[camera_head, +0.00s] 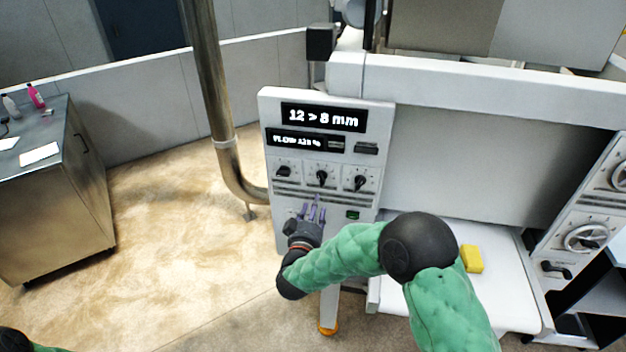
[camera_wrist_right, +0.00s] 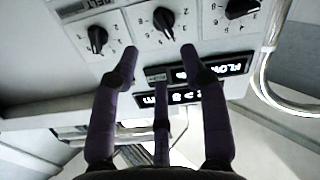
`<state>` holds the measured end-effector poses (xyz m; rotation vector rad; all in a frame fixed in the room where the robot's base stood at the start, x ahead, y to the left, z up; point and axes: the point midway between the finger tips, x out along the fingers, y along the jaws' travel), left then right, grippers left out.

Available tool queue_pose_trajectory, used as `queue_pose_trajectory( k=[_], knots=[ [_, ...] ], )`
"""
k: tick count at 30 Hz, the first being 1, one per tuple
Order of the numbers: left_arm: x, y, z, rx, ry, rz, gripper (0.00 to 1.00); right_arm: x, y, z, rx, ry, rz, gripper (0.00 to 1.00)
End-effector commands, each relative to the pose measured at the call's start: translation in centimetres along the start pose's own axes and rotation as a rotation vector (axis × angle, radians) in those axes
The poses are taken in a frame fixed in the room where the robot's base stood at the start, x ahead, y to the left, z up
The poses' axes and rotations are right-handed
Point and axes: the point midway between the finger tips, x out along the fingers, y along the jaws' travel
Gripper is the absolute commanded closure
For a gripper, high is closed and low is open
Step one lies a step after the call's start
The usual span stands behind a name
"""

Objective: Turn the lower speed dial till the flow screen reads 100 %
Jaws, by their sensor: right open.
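The grey-white control panel (camera_head: 268,133) carries a row of three black pointer dials: left (camera_head: 284,171), middle (camera_head: 321,178) and right (camera_head: 360,182). I cannot tell from the labels which one is the lower speed dial. The flow screen (camera_head: 306,140) above them shows FLOW and a percent figure in the 120s, its last digit blurred. My right gripper (camera_head: 316,204) is open and empty, its purple fingers just below the middle dial. In the right wrist view, seen upside down, the open fingers (camera_wrist_right: 160,55) point toward the middle dial (camera_wrist_right: 163,20), apart from it. My left gripper is out of view.
A larger screen (camera_head: 323,117) reads 12 > 8 mm. A green button (camera_head: 353,215) sits lower on the panel. A yellow block (camera_head: 472,259) lies on the white bed (camera_head: 508,290). A steel pipe (camera_head: 210,80) stands left of the panel. Open floor lies further left, before a steel cabinet (camera_head: 85,215).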

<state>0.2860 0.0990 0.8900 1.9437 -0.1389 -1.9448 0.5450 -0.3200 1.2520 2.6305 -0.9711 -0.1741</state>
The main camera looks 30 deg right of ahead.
Motion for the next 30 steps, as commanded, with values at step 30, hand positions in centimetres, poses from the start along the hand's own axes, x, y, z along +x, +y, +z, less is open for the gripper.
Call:
queue_pose_trajectory(
  k=[30],
  knots=[
    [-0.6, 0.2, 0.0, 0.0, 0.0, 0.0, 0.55, 10.7, 0.0, 0.0, 0.001, 0.001, 0.0, 0.55]
  ],
)
